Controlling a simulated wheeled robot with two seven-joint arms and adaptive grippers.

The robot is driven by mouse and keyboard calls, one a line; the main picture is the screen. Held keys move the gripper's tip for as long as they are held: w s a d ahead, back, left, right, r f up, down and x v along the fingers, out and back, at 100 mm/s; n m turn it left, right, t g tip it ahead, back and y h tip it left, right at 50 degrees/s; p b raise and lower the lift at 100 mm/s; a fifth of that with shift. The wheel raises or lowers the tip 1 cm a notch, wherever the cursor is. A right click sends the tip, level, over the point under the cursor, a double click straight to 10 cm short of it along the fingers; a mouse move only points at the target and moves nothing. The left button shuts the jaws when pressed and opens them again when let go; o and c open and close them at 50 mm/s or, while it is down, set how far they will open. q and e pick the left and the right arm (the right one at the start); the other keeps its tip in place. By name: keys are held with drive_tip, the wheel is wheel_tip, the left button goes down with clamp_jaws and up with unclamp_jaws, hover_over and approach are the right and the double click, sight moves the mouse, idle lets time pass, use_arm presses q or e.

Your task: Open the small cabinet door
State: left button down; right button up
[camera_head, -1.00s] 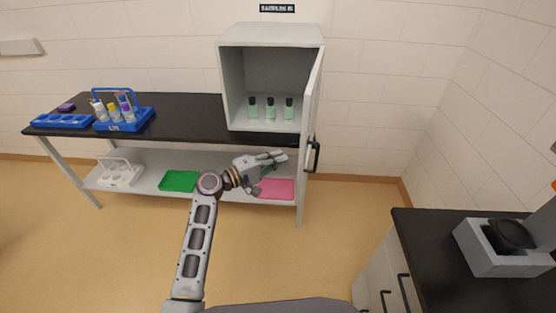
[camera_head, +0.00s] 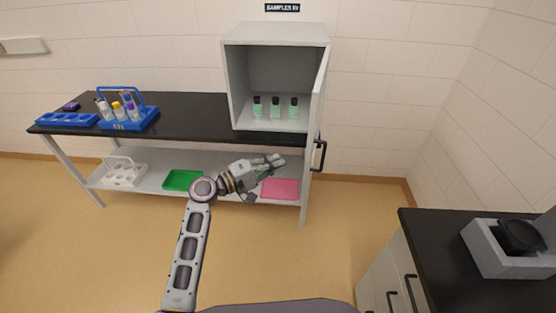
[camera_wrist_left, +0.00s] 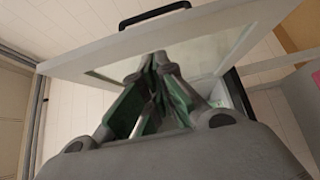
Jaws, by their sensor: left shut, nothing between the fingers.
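The small grey cabinet (camera_head: 277,37) stands on the right end of the black-topped bench. Its door (camera_head: 319,90) is swung wide open, hinged on the right and seen nearly edge-on, with a black handle (camera_head: 319,156) on its outer face. Several green-filled vials (camera_head: 275,108) stand inside. My left gripper (camera_head: 277,160) is shut and empty, below and in front of the cabinet, left of the door's lower edge. In the left wrist view my left gripper (camera_wrist_left: 158,62) points toward the door (camera_wrist_left: 105,48) and its handle (camera_wrist_left: 155,14); I cannot tell whether they touch. My right gripper is not in view.
The bench top (camera_head: 190,120) holds a blue tube carrier (camera_head: 128,122) and a blue rack (camera_head: 66,120). Its lower shelf holds a white carrier (camera_head: 124,174), a green tray (camera_head: 183,180) and a pink tray (camera_head: 280,188). A black counter (camera_head: 440,250) stands at the right. Floor between is clear.

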use_arm(q)
drive_tip(key=s+a+b, duration=0.1)
drive_tip(key=s+a, duration=0.2)
drive_tip(key=s, duration=0.2)
drive_tip(key=shift+s+a, duration=0.2)
drive_tip(key=shift+s, duration=0.1)
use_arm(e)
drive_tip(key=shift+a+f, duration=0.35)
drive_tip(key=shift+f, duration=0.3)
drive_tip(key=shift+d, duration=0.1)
